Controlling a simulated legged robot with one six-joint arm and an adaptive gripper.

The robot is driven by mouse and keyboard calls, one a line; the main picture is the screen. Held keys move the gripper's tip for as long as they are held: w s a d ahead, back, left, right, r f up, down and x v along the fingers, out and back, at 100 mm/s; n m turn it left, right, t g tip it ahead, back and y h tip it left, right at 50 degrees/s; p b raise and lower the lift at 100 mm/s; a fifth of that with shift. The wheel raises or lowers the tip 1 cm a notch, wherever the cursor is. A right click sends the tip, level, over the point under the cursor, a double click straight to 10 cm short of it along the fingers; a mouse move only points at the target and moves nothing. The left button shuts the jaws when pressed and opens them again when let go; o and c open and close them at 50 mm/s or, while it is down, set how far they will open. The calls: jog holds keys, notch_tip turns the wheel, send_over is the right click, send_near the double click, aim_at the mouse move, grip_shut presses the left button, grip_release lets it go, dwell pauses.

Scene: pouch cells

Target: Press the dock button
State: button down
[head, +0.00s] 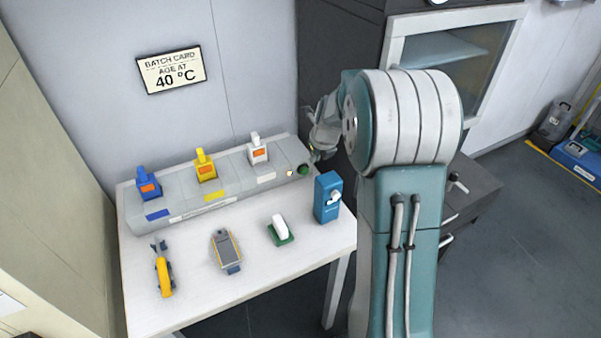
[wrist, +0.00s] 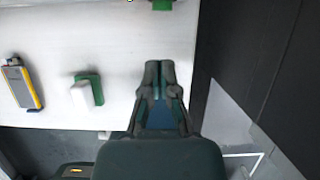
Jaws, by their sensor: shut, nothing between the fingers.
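The grey dock (head: 190,211) stands along the back of the white table and holds a blue, a yellow and a white unit. A round green button (head: 303,170) is on its right end. My gripper (head: 316,152) is beside that end, close to the button, partly hidden by my own arm. In the wrist view my gripper (wrist: 159,68) is shut and empty, its fingertips toward the top edge. A green part (wrist: 162,4), apparently the button, shows at that edge, apart from the fingertips. Whether it is pressed cannot be told.
A blue box (head: 327,198) with a white knob stands at the table's right edge. A white piece on a green base (head: 280,230), a grey-yellow meter (head: 226,249) and a yellow tool (head: 163,272) lie in front of the dock. A dark cabinet (head: 335,60) stands behind.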

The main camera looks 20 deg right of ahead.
aim_at(304, 171)
jog(key=shift+w+d+f+m, duration=0.15)
jog(key=shift+w+f+m, duration=0.1)
jog(key=shift+f+m, duration=0.15)
jog(key=x, duration=1)
